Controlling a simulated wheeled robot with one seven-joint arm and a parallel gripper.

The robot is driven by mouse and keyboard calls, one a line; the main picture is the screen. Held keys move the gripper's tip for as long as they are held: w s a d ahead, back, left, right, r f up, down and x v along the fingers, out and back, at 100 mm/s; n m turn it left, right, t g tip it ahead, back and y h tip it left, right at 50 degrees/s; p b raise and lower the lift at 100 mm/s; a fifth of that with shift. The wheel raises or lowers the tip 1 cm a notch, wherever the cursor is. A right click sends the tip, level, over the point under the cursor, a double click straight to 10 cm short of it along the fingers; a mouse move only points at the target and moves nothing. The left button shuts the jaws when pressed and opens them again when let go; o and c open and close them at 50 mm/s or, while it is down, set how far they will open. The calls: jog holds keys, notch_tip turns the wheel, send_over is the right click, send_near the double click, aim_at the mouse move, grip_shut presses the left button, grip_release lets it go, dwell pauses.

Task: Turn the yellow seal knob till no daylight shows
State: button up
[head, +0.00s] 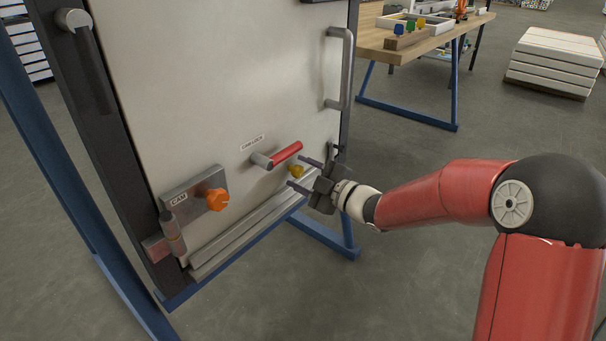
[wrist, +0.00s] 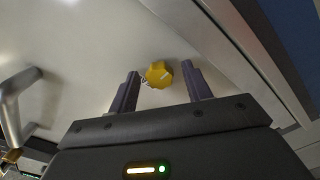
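The yellow seal knob (head: 296,171) sits low on the pale door panel (head: 215,75), just above the ledge at the bottom. In the wrist view the knob (wrist: 158,75) shows a lobed rim and a pale line on its face. My gripper (head: 298,173) is open, with one finger on each side of the knob's outline. In the wrist view my gripper (wrist: 158,92) has its fingers apart and the knob shows between and beyond the tips. I see no finger touching it. I cannot make out a daylight gap at the seal.
A red-handled cam lock lever (head: 286,154) is just above and left of the knob. An orange cam knob (head: 216,199) is further left. A grey door handle (head: 341,70) is at upper right. A wooden workbench (head: 400,48) stands behind.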

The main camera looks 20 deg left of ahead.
jog(key=c, duration=0.9)
jog(key=shift+o, duration=0.2)
jog(key=shift+r+m+p, duration=0.1)
jog(key=shift+m+p, duration=0.5)
jog(key=shift+m, duration=1.2)
jog(key=o, duration=1)
jog(key=shift+c, duration=0.2)
jog(key=shift+d, duration=0.1)
jog(key=v, duration=0.7)
jog(key=shift+d, duration=0.35)
